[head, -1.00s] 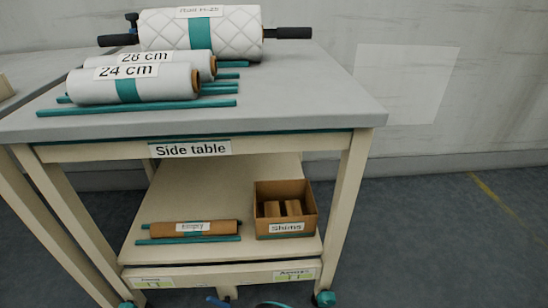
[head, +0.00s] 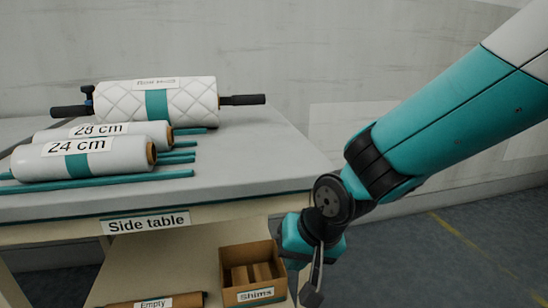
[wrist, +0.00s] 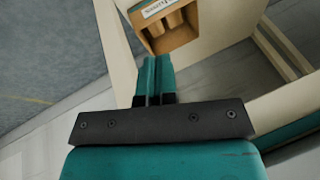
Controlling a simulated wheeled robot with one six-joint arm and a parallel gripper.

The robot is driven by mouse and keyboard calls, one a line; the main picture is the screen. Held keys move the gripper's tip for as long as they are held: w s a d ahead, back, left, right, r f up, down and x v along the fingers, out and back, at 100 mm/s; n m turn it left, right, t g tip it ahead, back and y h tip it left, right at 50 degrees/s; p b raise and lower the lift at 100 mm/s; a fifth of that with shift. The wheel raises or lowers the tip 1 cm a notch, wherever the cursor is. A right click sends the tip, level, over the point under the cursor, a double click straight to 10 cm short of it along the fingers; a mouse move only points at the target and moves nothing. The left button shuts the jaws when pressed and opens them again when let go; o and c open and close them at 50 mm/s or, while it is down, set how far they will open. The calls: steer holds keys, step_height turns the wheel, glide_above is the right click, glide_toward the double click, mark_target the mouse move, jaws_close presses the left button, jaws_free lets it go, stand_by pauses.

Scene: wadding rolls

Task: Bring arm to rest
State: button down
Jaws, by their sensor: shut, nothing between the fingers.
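My arm reaches into the head view from the upper right. My gripper (head: 312,292) hangs low in front of the right side of the side table (head: 272,152), just right of the shims box. In the wrist view my gripper (wrist: 154,62) shows two teal fingers close together, shut with nothing held. The wrist view also shows the shims box (wrist: 178,38) beyond the fingertips and the table's pale legs.
On the tabletop lie the 24 cm roll (head: 115,163), the 28 cm roll (head: 155,132), teal bars and a quilted roll (head: 192,103) on a dark-handled bar. The lower shelf holds the shims box (head: 250,285) and a brown empty core (head: 187,300). Floor at right is clear.

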steer(key=s+d+r+n+g, duration=0.2)
steer(key=s+d+r+n, duration=0.1)
steer(key=s+d+r, duration=0.4)
steer(key=s+d+r+n+g, duration=0.1)
steer(key=s+d+r+n, duration=0.25)
steer(key=s, duration=0.65)
step_height(320, 180, up, 35)
steer(key=p, duration=3.5)
steer(key=shift+s+d+p, duration=0.15)
steer(key=shift+d+p, duration=0.2)
steer(key=shift+p, duration=0.05)
